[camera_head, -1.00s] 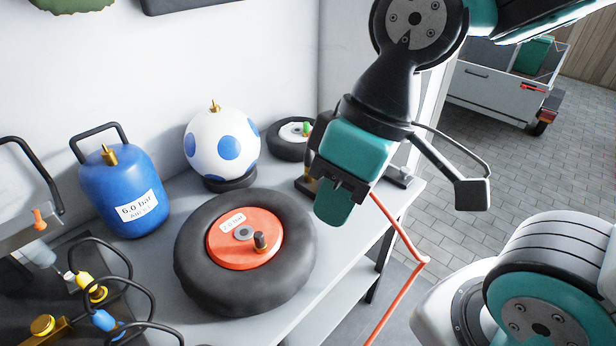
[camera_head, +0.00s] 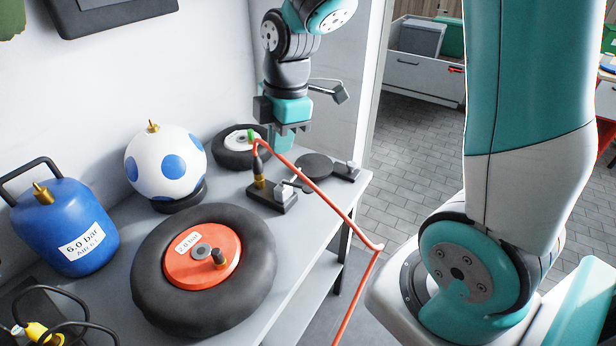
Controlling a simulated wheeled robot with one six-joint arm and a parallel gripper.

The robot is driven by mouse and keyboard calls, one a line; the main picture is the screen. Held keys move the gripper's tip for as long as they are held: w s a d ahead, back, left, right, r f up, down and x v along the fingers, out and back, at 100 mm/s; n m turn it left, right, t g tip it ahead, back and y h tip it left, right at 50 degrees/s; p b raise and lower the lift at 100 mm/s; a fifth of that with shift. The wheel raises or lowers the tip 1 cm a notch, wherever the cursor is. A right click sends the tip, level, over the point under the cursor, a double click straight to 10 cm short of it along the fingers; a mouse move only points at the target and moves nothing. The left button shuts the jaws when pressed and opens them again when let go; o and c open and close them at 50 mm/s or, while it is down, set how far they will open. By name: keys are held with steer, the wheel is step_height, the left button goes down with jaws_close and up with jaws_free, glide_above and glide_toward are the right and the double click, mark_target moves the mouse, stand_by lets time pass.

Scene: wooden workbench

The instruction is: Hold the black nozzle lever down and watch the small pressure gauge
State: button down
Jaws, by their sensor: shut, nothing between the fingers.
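My gripper (camera_head: 284,141), with teal fingers, is shut and empty. It points down over the far right part of the bench, just beyond and above a dark stand (camera_head: 274,198). I cannot tell whether my gripper touches any of these. I cannot make out the pressure gauge or a dial.
A large black tyre with a red hub (camera_head: 190,268), a blue 6.0 bar tank (camera_head: 66,229) and a blue-spotted white ball (camera_head: 166,163) stand on the grey bench (camera_head: 303,250). A small wheel (camera_head: 236,158) is behind. A dark disc (camera_head: 315,166) is right of the stand.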

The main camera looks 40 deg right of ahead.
mark_target(308, 189)
steer(key=w+d+f+n, duration=0.2)
steer(key=d, duration=0.3)
steer(key=w+d+f+n+h, duration=0.1)
steer(key=w+d+f+n, duration=0.1)
steer(key=d+f+n, duration=0.1)
steer(key=shift+w+d+h+p, duration=0.25)
steer(key=shift+d+h+p, duration=0.1)
steer(key=shift+d, duration=0.55)
steer(key=shift+g, duration=0.3)
step_height(308, 189, down, 14)
steer(key=p, duration=0.3)
steer(key=shift+p, duration=0.4)
